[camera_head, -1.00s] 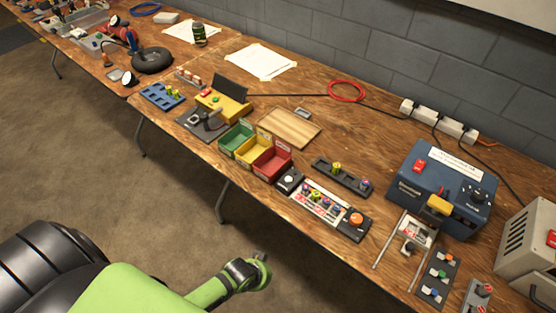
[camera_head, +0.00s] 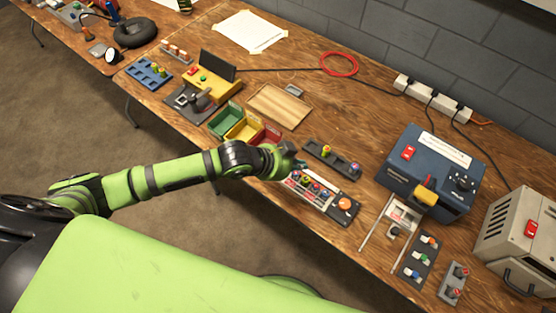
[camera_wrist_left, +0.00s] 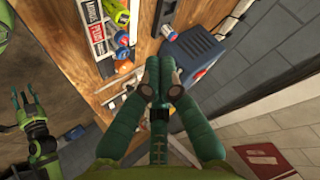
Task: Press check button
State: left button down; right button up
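A control panel (camera_head: 318,193) with several coloured cells in slots lies on the table, with a round orange button (camera_head: 345,204) at its right end. No readable label tells me which button is the check button. The orange button also shows in the left wrist view (camera_wrist_left: 124,66). My left gripper (camera_head: 292,160) is over the panel's left end, covering part of it. In the left wrist view its fingers (camera_wrist_left: 159,66) are together, with nothing seen between them. My right gripper (camera_wrist_left: 24,104) shows at that view's left edge, fingers apart and empty.
A yellow device (camera_head: 218,92) has red and green buttons. Near the panel are coloured bins (camera_head: 225,122), a dark cell holder (camera_head: 333,160) and a blue box (camera_head: 430,172) with a red switch. A grey box (camera_head: 515,240) stands at the right.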

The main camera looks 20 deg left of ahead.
pick_arm(q)
jog(key=w+a+r+m, duration=0.2)
jog(key=w+a, duration=0.1)
jog(key=a, duration=0.4)
jog(key=shift+w+r+p, duration=0.2)
jog(key=shift+r+p, duration=0.1)
jog(key=shift+p, duration=0.05)
pick_arm(e)
jog(key=shift+w+r, duration=0.55)
jog(key=shift+w, duration=0.1)
pick_arm(q)
notch_tip(320, 180, down, 7)
jog(key=b, duration=0.7)
jog(key=shift+b, duration=0.35)
jog(key=shift+f+b, duration=0.35)
jog(key=shift+f, duration=0.55)
pick_arm(e)
notch_tip(320, 180, down, 8)
jog(key=shift+f, duration=0.2)
pick_arm(q)
jog(key=shift+f, duration=0.15)
pick_arm(e)
jog(key=shift+s, duration=0.1)
pick_arm(q)
jog(key=shift+f, duration=0.3)
